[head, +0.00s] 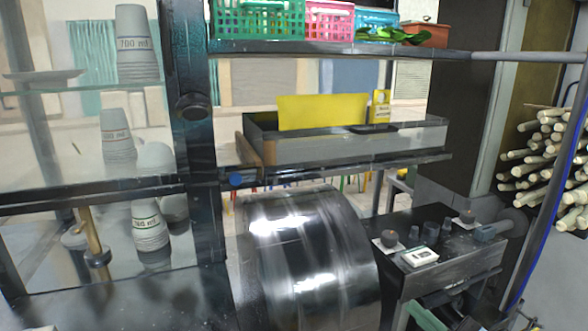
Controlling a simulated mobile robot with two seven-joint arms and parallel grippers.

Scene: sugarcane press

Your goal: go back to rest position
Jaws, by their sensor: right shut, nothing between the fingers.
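My right gripper (525,319) shows only as a small dark part at the bottom right edge, with most of it cut off by the frame. It is shut and empty, low and to the right of the press, apart from the cane. My left gripper is not in view. The sugarcane press has a large shiny metal drum cover (310,255) at the lower middle. A dark control box (450,255) with knobs and a small white box (420,257) stands to its right.
Stacked cups (137,45) stand on glass shelves at left. Coloured baskets (257,20) sit on an upper shelf. A metal tray (350,146) with a yellow sign (322,112) is below. Cut cane (550,150) is piled at right. A dark post (190,150) stands left of the drum.

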